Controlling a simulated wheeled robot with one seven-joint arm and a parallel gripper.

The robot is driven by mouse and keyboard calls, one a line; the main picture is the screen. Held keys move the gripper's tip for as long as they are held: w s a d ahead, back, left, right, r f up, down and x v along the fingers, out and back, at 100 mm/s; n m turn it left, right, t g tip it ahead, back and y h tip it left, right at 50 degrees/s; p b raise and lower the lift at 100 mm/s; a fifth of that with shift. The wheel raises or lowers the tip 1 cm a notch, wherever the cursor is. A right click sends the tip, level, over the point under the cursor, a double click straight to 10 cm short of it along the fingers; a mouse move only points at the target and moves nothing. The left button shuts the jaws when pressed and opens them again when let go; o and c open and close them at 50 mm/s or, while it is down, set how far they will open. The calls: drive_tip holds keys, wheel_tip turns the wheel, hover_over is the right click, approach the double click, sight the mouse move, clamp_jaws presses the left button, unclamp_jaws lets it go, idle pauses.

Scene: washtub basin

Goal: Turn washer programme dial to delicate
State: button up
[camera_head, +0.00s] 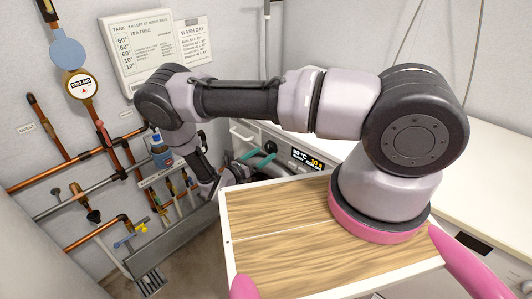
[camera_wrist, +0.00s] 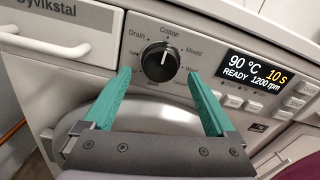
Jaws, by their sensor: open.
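The washer's black programme dial (camera_wrist: 159,61) is on the light front panel in the wrist view, ringed by small labels. "Drain", "Cotton" and "Mixed" are readable; a "Delicate" label cannot be made out. A pale mark on the knob seems to point up and slightly right, near "Cotton". My gripper (camera_wrist: 158,76) is open, one teal finger at the lower left of the dial and one at the lower right. The dial stands between and beyond the tips, with no clear contact.
The washer display (camera_wrist: 256,73) reads 90 °C, READY, 1200 rpm, 10 s, with several buttons (camera_wrist: 253,107) below it. A detergent drawer (camera_wrist: 60,28) is at upper left, the round door (camera_wrist: 150,112) below. Copper pipes (camera_head: 75,166) line the left wall in the head view.

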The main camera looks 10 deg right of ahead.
drive_tip(key=shift+x, duration=1.25)
drive_tip(key=c, duration=1.4)
drive_tip(key=shift+o, duration=0.2)
